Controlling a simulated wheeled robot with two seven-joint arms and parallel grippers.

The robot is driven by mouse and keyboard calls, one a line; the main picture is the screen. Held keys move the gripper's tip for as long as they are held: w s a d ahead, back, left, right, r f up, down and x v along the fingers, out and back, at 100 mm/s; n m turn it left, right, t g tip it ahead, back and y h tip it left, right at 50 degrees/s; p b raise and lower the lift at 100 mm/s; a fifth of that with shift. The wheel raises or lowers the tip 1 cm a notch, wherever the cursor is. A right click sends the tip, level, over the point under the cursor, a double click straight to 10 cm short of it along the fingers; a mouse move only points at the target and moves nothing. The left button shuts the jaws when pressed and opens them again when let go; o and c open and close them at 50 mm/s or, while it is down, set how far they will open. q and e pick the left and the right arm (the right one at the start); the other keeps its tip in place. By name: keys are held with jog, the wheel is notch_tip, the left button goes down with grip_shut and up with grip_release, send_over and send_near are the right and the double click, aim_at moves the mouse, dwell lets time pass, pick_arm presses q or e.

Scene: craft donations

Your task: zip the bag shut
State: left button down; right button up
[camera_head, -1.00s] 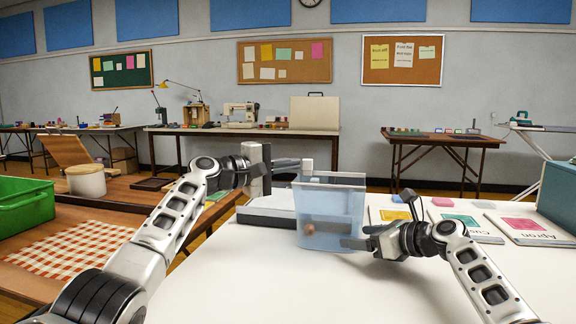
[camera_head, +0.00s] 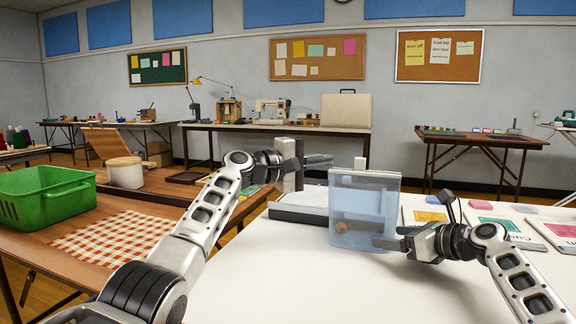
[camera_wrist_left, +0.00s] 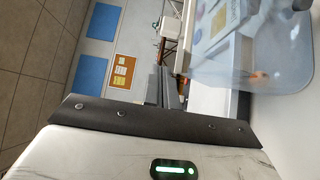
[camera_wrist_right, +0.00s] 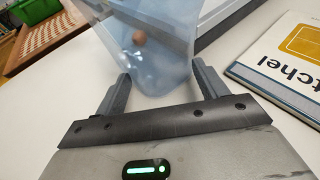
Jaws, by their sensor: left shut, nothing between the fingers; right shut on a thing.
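A translucent blue bag (camera_head: 365,205) stands upright at the white table's far side; small round brownish contents (camera_wrist_right: 138,38) show through its wall. Its top edge looks straight; I cannot tell how far the zip is closed. A small white piece (camera_head: 360,163) shows at the top edge; whether it is the slider is unclear. My right gripper (camera_head: 384,241) is shut on the bag's lower right part, and the bag also shows between its fingers in the right wrist view (camera_wrist_right: 150,75). My left gripper (camera_head: 318,160) is shut and empty near the bag's upper left corner.
A flat grey-white device (camera_head: 300,203) lies behind the bag. Booklets with coloured covers (camera_head: 505,226) lie to its right. A green crate (camera_head: 45,197) and checked cloth (camera_head: 125,235) are on the wooden table at left. The white table's front is clear.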

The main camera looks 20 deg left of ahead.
pick_arm(q)
jog(key=v, duration=0.8)
jog(key=shift+s+a, duration=0.15)
jog(key=shift+s, duration=0.15)
jog(key=c, duration=2.1)
grip_release()
jog(key=shift+s+a, duration=0.25)
jog(key=shift+c, duration=0.2)
jog(key=o, duration=0.5)
jog(key=shift+s+a, duration=0.1)
jog(key=shift+s, duration=0.05)
jog(key=o, duration=0.4)
jog(key=shift+m+y, duration=0.3)
jog(key=m+t+y, duration=0.2)
jog(key=m+y, duration=0.6)
jog(key=y, duration=0.4)
send_near(360, 163)
jog(key=x, duration=0.6)
jog(key=r+x, duration=0.1)
jog(key=x, duration=0.3)
jog(key=shift+w, duration=0.3)
